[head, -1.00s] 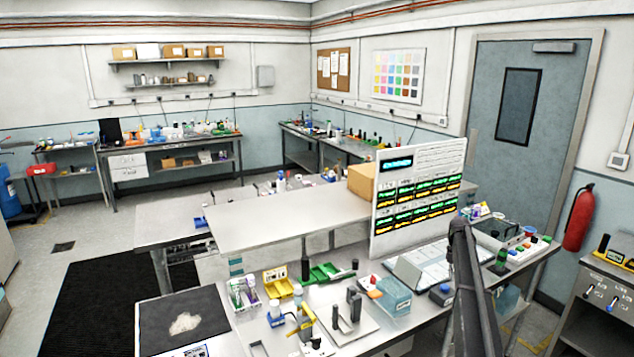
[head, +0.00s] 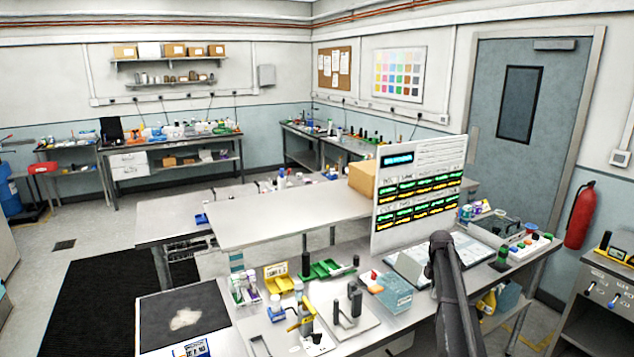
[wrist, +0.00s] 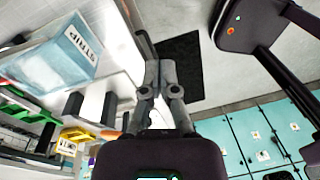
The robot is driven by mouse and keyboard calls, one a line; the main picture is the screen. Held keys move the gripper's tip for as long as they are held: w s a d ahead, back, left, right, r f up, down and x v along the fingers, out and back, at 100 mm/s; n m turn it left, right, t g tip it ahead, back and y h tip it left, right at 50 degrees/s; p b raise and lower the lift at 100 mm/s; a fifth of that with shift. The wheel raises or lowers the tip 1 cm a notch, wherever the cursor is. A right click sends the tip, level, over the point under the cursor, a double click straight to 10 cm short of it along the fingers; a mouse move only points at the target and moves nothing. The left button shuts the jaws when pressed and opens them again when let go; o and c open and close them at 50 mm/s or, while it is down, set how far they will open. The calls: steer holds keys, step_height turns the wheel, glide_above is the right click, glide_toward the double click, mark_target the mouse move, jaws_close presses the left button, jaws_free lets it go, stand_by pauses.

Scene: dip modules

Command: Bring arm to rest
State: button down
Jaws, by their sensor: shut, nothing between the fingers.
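My gripper (wrist: 160,75) shows in the wrist view with its two grey fingers together and nothing between them. It hangs in free space, apart from the bench things. Part of my dark arm (head: 447,290) stands up at the lower right of the head view, in front of the bench. The gripper itself cannot be made out in the head view. In the wrist view, a blue bin marked STRIP (wrist: 55,60) is at the upper left, and it also shows on the bench in the head view (head: 392,292).
The steel bench (head: 365,340) holds a dark mat (head: 160,310), a yellow bin (head: 277,278), a green tray (head: 328,269) and a tall display board (head: 417,195). A fire extinguisher (head: 580,215) hangs by the door. Open floor lies left, around a black floor mat (head: 90,290).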

steer(key=s+a+f+m+b, duration=0.2)
steer(key=s+a+m, duration=0.5)
steer(key=s, duration=0.4)
steer(key=s+a+f+m+b, duration=0.2)
steer(key=s+a+m, duration=0.4)
steer(key=s, duration=0.5)
steer(key=s+a+f+m+t+b, duration=0.1)
steer(key=s+a+f+m+b, duration=0.1)
steer(key=s+a+m, duration=0.5)
steer(key=s+a, duration=0.2)
steer(key=s, duration=0.2)
steer(key=shift+s+a+f+m, duration=0.15)
steer(key=shift+s+m, duration=0.1)
steer(key=shift+m, duration=0.05)
